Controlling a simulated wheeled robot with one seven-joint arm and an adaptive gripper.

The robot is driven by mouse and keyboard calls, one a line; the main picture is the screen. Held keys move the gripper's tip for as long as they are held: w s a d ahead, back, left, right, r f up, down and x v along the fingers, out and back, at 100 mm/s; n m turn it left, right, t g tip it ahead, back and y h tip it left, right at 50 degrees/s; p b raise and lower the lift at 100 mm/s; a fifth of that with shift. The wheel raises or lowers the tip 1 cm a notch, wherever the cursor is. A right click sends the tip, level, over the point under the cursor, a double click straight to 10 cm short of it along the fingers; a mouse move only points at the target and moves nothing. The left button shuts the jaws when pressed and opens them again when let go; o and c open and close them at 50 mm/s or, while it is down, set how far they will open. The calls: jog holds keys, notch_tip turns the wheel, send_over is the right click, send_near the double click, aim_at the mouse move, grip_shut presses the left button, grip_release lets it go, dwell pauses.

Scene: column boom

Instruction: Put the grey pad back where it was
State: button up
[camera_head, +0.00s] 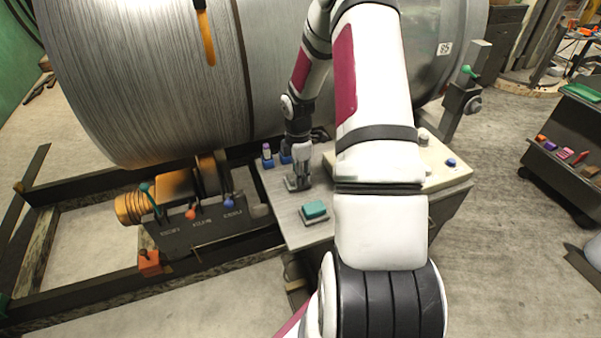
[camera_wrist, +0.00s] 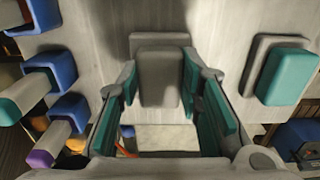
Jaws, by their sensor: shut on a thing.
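The grey pad (camera_wrist: 160,78) is between the two teal-lined fingers of my gripper (camera_wrist: 160,92) in the wrist view. My gripper is shut on it. A lighter grey square base (camera_wrist: 160,41) shows behind the pad, lined up with it; whether the pad touches the base I cannot tell. In the head view my gripper (camera_head: 298,181) is low over the grey table top (camera_head: 284,206), and the pad is hard to make out there. A teal pad (camera_wrist: 285,77) on its own grey base stands to the right in the wrist view; it also shows in the head view (camera_head: 315,209).
Blue holders (camera_wrist: 52,68) with teal-ended and purple-ended pegs stand left in the wrist view. A large metal drum (camera_head: 150,80) rises behind the table. A lever panel (camera_head: 205,222) is to the left, and a cream console (camera_head: 447,166) to the right.

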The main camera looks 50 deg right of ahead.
jog(key=shift+f, duration=0.1)
jog(key=o, duration=1.1)
